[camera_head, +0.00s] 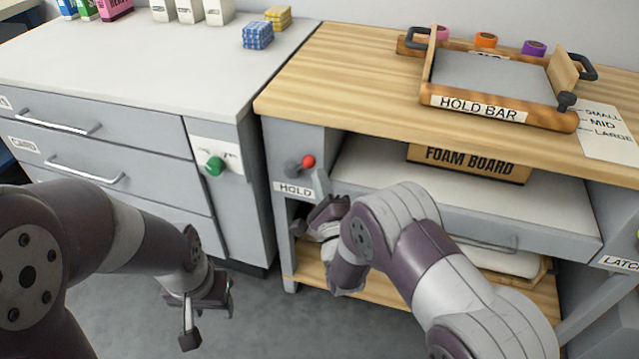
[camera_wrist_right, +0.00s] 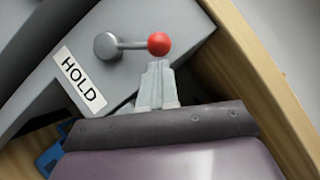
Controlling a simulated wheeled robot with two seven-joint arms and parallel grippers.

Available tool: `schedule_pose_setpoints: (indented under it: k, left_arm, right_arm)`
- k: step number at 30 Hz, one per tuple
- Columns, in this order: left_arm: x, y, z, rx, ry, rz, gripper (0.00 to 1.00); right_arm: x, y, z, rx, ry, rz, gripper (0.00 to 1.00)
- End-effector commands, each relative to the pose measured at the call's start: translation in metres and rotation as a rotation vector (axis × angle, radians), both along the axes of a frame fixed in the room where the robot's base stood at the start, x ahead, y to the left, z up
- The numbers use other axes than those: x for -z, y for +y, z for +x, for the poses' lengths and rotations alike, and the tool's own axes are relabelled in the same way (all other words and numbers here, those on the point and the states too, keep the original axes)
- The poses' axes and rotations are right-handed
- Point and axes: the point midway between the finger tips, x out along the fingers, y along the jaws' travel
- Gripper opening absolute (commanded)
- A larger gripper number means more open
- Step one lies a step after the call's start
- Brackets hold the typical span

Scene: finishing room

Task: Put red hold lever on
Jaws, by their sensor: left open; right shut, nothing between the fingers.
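The hold lever has a red ball (camera_head: 308,161) on a short arm from a grey pivot, on the grey front panel above the HOLD label (camera_head: 295,190). Its arm slants up to the right from the pivot. The right wrist view shows the red ball (camera_wrist_right: 158,43) and the pivot (camera_wrist_right: 107,45) close up. My right gripper (camera_head: 319,178) is shut and empty, its fingertips (camera_wrist_right: 157,66) right by the ball on its lower side; I cannot tell whether they touch. My left gripper (camera_head: 207,308) is open and empty, low in front of the drawers, away from the lever.
A green knob (camera_head: 214,166) sits on the white plate of the left cabinet. The wooden worktop (camera_head: 340,75) carries the HOLD BAR tray (camera_head: 478,108). A FOAM BOARD box (camera_head: 468,166) lies on the shelf below. A LATCH label (camera_head: 620,263) is at the right edge.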

Motion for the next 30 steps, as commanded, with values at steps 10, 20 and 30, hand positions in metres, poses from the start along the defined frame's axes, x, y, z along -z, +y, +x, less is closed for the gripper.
schedule_pose_setpoints:
  k: [10, 20, 30]
  left_arm:
    - [0.001, 0.0, 0.0, 0.0, 0.0, 0.0, 0.47]
    - [-0.008, 0.0, 0.0, 0.0, 0.0, 0.0, 0.47]
    - [-0.018, 0.0, 0.0, 0.0, 0.0, 0.0, 0.47]
  right_arm:
    - [-0.003, 0.004, 0.002, 0.002, -0.001, 0.0, 0.0]
    - [-0.009, 0.005, 0.003, 0.001, 0.013, -0.037, 0.0]
    - [-0.014, 0.008, 0.003, 0.001, 0.031, -0.096, 0.0]
